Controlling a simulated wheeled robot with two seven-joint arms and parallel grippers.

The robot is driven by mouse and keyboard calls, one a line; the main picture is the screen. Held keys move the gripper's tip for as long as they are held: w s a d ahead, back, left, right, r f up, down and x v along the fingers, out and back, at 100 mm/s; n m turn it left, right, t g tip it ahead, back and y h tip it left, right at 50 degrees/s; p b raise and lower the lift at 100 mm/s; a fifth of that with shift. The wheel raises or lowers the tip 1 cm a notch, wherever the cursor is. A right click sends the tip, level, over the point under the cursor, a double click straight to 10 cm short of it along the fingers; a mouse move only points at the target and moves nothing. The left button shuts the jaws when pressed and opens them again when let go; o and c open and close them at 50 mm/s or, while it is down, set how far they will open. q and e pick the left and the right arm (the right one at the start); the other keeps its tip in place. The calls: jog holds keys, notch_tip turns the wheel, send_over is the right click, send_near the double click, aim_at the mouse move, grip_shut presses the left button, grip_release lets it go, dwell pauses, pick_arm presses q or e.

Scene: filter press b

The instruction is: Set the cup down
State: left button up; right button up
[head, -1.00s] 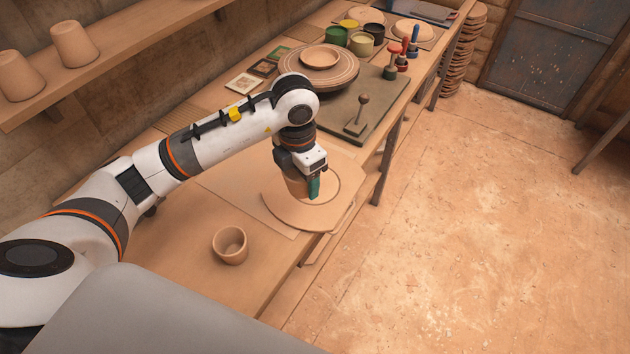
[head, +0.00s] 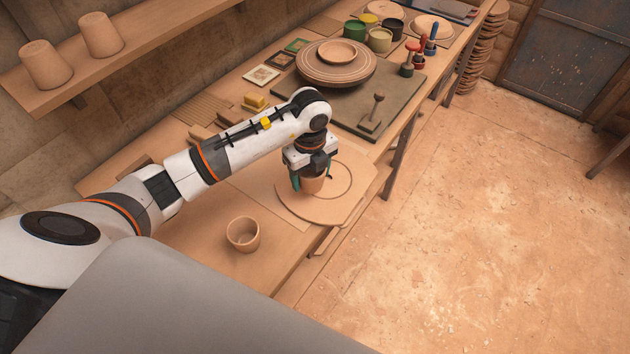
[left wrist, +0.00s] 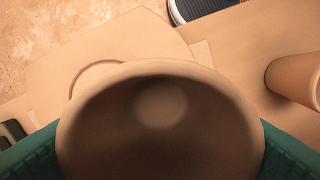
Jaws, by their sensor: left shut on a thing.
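My left gripper (head: 311,182) is shut on a tan clay cup (head: 314,185), with a green finger on each side of it. The held cup is upright over the left part of the ring (head: 349,184) marked on a round-edged board (head: 300,212). I cannot tell whether its base touches the board. In the left wrist view the cup's wide mouth (left wrist: 160,125) fills the middle, and an arc of the ring (left wrist: 88,74) shows beyond its rim. My right gripper is not in view.
A second clay cup (head: 243,233) stands on the bench, left of the board. A turntable with a dish (head: 336,68) and a stamp-like tool (head: 374,115) are farther back. Two cups (head: 46,65) stand on the wall shelf. Open floor lies to the right.

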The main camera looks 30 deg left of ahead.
aim_at(311, 187)
pick_arm(q)
notch_tip(311, 187, down, 5)
jog(key=shift+r+p, duration=0.1)
jog(key=shift+p, duration=0.4)
jog(key=shift+f, duration=0.3)
jog(key=shift+f, duration=0.2)
jog(key=o, duration=1)
jog(key=shift+r, duration=0.1)
jog(key=shift+o, duration=0.2)
